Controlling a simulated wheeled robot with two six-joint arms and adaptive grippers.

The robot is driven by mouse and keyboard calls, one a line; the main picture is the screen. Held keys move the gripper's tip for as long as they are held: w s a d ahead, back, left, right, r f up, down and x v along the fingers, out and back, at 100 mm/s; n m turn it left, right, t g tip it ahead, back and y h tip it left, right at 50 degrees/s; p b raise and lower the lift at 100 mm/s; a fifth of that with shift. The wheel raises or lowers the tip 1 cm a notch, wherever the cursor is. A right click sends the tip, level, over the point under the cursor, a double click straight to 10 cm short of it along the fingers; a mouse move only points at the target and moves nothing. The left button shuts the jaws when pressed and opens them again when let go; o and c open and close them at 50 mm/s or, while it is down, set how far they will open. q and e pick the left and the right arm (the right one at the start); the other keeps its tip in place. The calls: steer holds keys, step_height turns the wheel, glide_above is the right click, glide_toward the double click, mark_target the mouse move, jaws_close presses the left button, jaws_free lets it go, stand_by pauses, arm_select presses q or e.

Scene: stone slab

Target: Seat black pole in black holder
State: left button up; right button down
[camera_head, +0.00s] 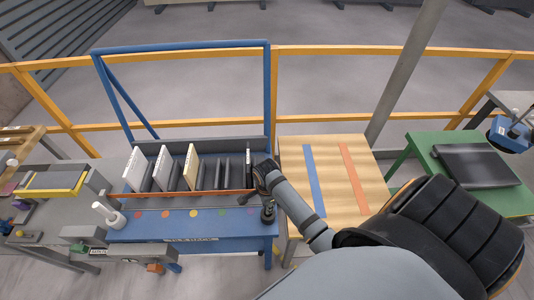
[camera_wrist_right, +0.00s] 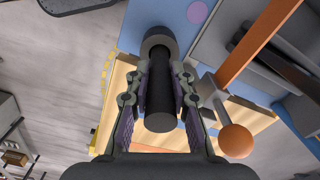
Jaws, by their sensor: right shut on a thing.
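The black pole (camera_wrist_right: 160,95) is between the fingers of my right gripper (camera_wrist_right: 160,90), which is shut on it. Its near round end faces the right wrist camera. Its far end meets the dark round black holder (camera_wrist_right: 158,40); I cannot tell how deep it sits inside. In the head view the black holder (camera_head: 268,214) stands at the right front of the blue bench (camera_head: 200,228), with my right gripper (camera_head: 262,192) just above it. The pole is hard to make out there. My left gripper is not in view.
A white pole in a white holder (camera_head: 113,217) stands at the bench's left end. A rack with an orange front rail (camera_head: 190,193) holds several upright panels behind. A wooden table (camera_head: 325,160) with blue and orange strips is to the right. An orange ball (camera_wrist_right: 236,141) is close beside my gripper.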

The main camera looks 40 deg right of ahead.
steer(key=shift+f, duration=0.15)
steer(key=c, duration=1.1)
jaws_free()
step_height(320, 180, up, 12)
steer(key=shift+a+r, duration=0.1)
